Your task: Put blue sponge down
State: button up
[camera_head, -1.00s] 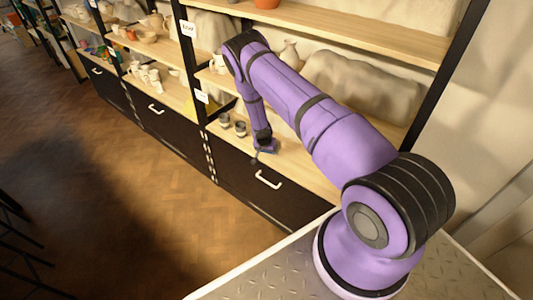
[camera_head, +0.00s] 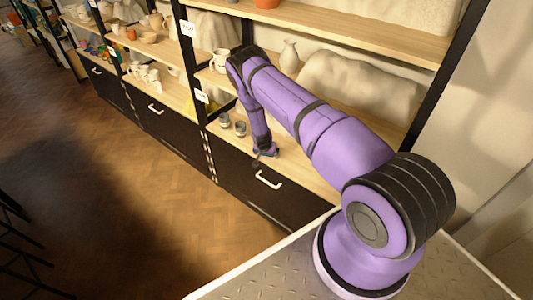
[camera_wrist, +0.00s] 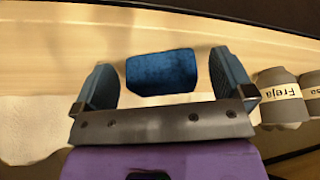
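The blue sponge (camera_wrist: 160,72) shows in the wrist view, over the pale wooden shelf board (camera_wrist: 45,50), and seems to lie on it. My gripper (camera_wrist: 166,82) is open, with one finger on each side of the sponge. A narrow gap shows on the left and a wider one on the right, so neither finger appears to touch it. In the head view my gripper (camera_head: 265,156) is low over the front of the bottom open shelf. The sponge cannot be made out there.
Two grey jars (camera_wrist: 284,98) with name labels, one reading "Freja", stand just right of my gripper in the wrist view. They also show on the shelf in the head view (camera_head: 240,128). A black drawer front with a white handle (camera_head: 268,180) is below. A white jug (camera_head: 289,57) stands higher up.

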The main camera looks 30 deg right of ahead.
jog(key=v, duration=1.2)
jog(key=shift+w+r, duration=0.1)
jog(key=shift+r, duration=0.05)
dwell(0.5)
